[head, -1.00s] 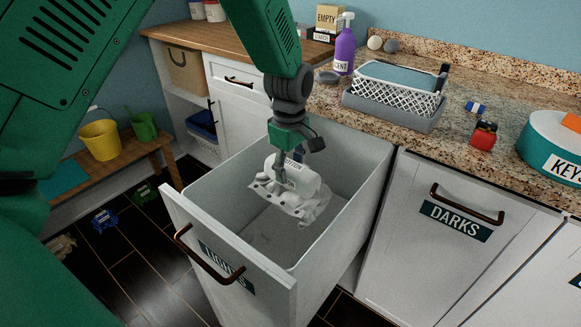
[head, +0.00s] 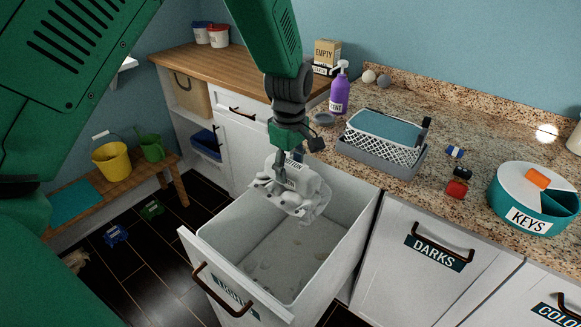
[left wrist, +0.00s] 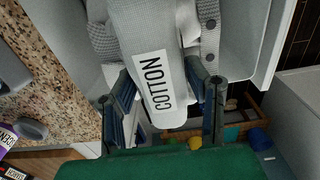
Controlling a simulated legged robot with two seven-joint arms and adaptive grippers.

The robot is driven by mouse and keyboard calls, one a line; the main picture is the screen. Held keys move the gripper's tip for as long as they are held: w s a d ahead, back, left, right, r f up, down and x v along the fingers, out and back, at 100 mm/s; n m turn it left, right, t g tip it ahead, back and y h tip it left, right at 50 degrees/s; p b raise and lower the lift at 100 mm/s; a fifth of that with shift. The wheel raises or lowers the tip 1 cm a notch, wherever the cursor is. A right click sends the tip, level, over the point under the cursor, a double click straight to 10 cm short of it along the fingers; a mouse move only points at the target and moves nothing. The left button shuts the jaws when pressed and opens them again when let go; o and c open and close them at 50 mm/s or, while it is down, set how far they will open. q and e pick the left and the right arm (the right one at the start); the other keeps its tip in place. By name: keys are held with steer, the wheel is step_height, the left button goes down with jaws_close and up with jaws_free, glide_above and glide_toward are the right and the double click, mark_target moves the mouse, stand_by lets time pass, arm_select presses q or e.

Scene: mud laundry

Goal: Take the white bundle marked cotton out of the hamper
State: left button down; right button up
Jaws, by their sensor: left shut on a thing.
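The white bundle (head: 306,192) hangs from my left gripper (head: 286,183) at the back of the open hamper (head: 203,250), around the height of its rim. In the left wrist view the bundle (left wrist: 157,60) shows its "COTTON" label, between the two fingers of my left gripper (left wrist: 161,98). The fingers are shut on it. A spotted, strapped part of the bundle hangs lower. The hamper's front label is partly hidden by its handle. My right gripper is not in view.
The granite counter (head: 400,192) at the right holds a white basket (head: 385,145), a purple bottle (head: 339,92) and a teal "KEYS" container (head: 528,218). The "DARKS" front (head: 420,270) is shut beside the hamper. Small pale bits lie on the hamper floor.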

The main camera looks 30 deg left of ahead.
arm_select(q)
step_height(320, 180, up, 10)
steer(key=p, duration=0.9)
steer(key=shift+r, duration=0.15)
steer(key=s+d+p, duration=0.2)
steer(key=s+d, duration=0.3)
steer(key=s, duration=0.3)
steer(key=shift+s+d, duration=0.15)
steer(key=shift+s, duration=0.15)
